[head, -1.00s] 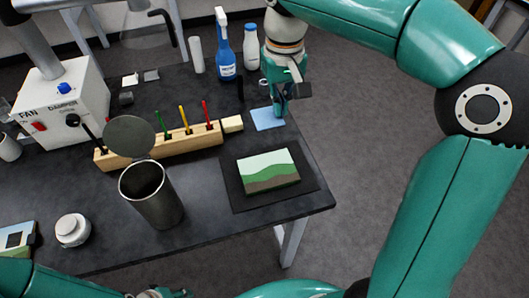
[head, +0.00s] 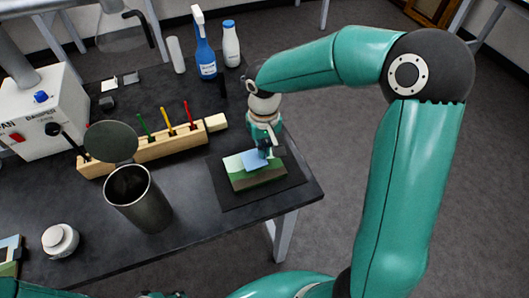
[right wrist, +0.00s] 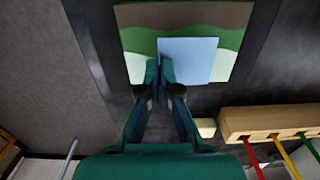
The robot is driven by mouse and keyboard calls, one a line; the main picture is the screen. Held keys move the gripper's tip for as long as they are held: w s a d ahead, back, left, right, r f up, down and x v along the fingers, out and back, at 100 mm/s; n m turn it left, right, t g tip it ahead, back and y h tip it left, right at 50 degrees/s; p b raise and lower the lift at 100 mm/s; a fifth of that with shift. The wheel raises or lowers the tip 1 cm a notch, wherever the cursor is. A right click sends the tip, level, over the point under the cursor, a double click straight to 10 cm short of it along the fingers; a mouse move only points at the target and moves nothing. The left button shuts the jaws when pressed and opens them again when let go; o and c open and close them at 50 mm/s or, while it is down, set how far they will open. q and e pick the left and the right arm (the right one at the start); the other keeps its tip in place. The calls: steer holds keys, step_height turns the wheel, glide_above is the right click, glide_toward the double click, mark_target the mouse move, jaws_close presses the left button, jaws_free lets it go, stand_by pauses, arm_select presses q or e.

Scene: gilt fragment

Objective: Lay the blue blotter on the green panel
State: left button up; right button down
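The green panel (head: 240,181) is a painted board with pale, green and brown bands. It lies on a dark mat (head: 289,189) near the table's right edge. The blue blotter (head: 253,160) is a thin light-blue square over the panel's upper middle. In the right wrist view the blotter (right wrist: 190,62) covers part of the panel (right wrist: 140,67). My right gripper (head: 264,150) is shut on the blotter's near edge, as the right wrist view (right wrist: 160,78) shows. I cannot tell whether the blotter touches the panel. Only a sliver of my left gripper shows at the head view's bottom edge.
A wooden rack (head: 158,149) with colored sticks stands left of the panel. An open metal canister (head: 140,204) and a white jar (head: 60,240) stand farther left. A blue spray bottle (head: 205,58) and a white bottle (head: 231,48) stand at the back.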

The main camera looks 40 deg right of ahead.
steer(key=shift+f, duration=1.35)
steer(key=c, duration=1.8)
jaws_free()
steer(key=shift+f, duration=0.1)
steer(key=shift+c, duration=0.2)
steer(key=o, duration=0.5)
step_height(320, 180, up, 12)
steer(key=shift+r, duration=0.15)
